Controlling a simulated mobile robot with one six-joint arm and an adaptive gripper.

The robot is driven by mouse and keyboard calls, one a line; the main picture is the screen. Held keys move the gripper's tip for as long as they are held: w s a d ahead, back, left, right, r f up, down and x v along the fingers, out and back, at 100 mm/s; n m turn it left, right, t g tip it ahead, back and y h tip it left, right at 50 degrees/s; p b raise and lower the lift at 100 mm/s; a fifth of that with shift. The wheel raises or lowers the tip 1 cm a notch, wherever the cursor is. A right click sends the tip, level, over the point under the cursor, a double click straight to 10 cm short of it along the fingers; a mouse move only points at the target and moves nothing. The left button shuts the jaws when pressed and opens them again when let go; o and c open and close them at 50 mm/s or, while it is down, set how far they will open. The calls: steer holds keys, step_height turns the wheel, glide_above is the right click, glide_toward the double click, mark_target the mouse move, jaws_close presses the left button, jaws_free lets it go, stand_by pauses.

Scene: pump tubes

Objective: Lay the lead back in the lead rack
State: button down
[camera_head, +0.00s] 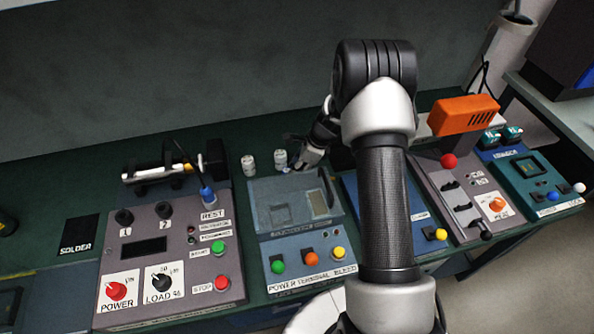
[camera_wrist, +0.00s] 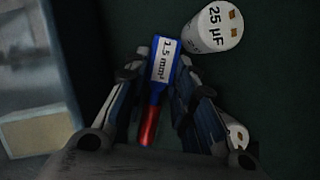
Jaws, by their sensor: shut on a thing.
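The lead, a short blue piece with a white "1.5 mm²" label (camera_wrist: 163,62) and a red end, sits between the fingers in the wrist view. My gripper (camera_wrist: 160,85) is shut on it, with the red end toward the palm. In the head view my gripper (camera_head: 308,158) is behind the terminal bleed box, near two white cans; the lead is too small to make out there. I cannot pick out a lead rack in either view.
A white "25 µF" can (camera_wrist: 213,27) stands close to the lead's far end. Another white can (camera_wrist: 236,133) is partly hidden beside the right finger. The terminal bleed box (camera_head: 262,222) is in front of my gripper. Dark green bench top (camera_head: 95,185) is bare at left.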

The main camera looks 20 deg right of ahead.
steer(key=shift+r, duration=0.15)
steer(key=c, duration=1.6)
jaws_free()
steer(key=shift+f, duration=0.2)
